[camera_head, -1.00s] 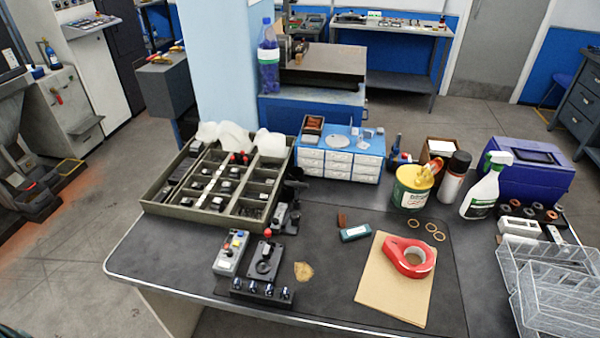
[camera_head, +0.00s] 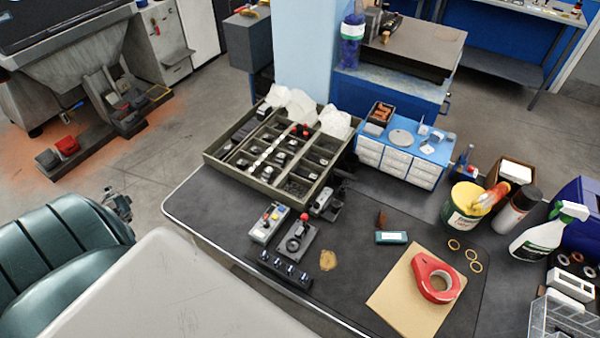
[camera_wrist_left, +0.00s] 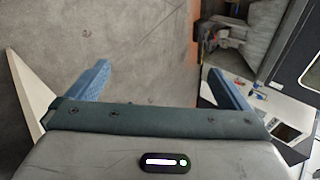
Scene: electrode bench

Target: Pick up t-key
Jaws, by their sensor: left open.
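I cannot pick out a t-key for certain in either view. The compartment tray (camera_head: 222,168) on the bench holds several small dark parts, too small to name. The left gripper's fingers cannot be made out in the head view. My right gripper is in neither view.
A blue drawer unit (camera_head: 428,152), yellow-green tub (camera_head: 462,222) and spray bottle (camera_head: 537,240) line the back of the bench (camera_head: 215,222). A red tape dispenser (camera_head: 424,270) lies on brown card (camera_head: 400,308). The bench middle is mostly clear around a small teal-grey block (camera_head: 391,238).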

